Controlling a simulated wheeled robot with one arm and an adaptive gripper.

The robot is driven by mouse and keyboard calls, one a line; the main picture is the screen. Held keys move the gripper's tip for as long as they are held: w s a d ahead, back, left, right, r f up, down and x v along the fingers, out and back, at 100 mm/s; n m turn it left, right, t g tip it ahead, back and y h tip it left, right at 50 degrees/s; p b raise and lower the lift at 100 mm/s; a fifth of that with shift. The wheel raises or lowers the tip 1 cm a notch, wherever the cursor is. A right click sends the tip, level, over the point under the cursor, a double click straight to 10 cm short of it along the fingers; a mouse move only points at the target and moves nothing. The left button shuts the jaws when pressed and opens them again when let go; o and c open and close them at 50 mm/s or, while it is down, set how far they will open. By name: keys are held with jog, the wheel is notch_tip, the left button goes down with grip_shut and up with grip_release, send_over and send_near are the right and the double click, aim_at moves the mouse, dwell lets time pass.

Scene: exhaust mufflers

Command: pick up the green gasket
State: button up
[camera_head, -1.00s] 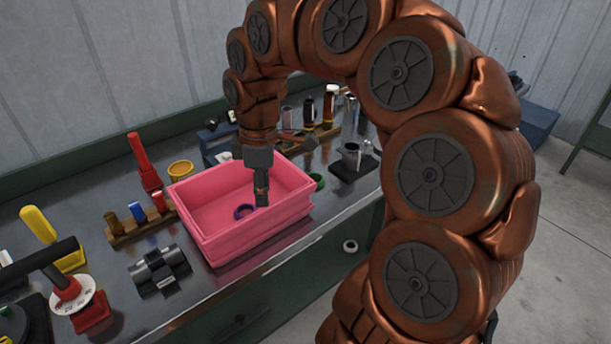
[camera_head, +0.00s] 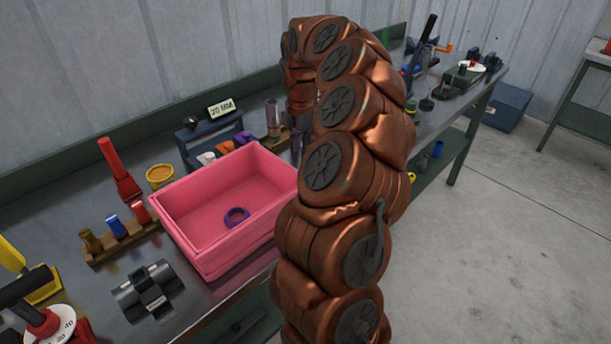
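The green gasket cannot be seen now; the spot right of the pink bin (camera_head: 212,262) where it lay earlier is behind my copper-coloured arm. My arm reaches over the bench, and its far end bends down behind its nearer links. My gripper is hidden there, so its fingers and anything between them do not show. A purple ring (camera_head: 237,217) lies on the floor of the pink bin.
Left of the bin are a wooden rack (camera_head: 124,243) with coloured plugs, a black and silver clamp-like part (camera_head: 149,292), a red tool (camera_head: 119,170) and a yellow ring-shaped container (camera_head: 160,176). A dark block with a "20 MM" sign (camera_head: 221,108) stands behind. Open floor is at right.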

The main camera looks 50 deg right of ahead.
jog(key=shift+s+a+f+p, duration=0.1)
jog(key=shift+f+p, duration=0.05)
jog(key=shift+f, duration=0.4)
jog(key=shift+s+a+f+p, duration=0.1)
jog(key=shift+f+p, duration=0.05)
jog(key=shift+f, duration=0.4)
jog(key=shift+s+f+p, duration=0.1)
jog(key=shift+f+p, duration=0.3)
jog(key=shift+f, duration=1.5)
jog(key=shift+c, duration=0.4)
grip_shut()
